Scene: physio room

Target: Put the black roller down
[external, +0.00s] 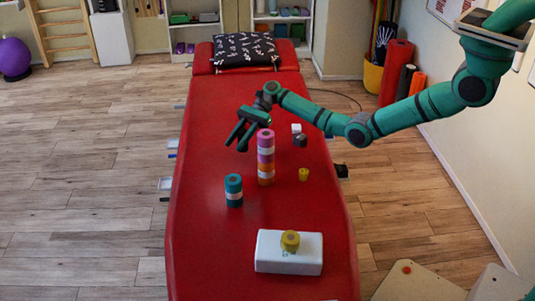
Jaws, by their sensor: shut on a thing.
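My gripper (241,138) is over the red treatment table, just left of the top of a tall stack of rolls (266,156). The stack is banded pink, white and orange.
The table's left side is bare.

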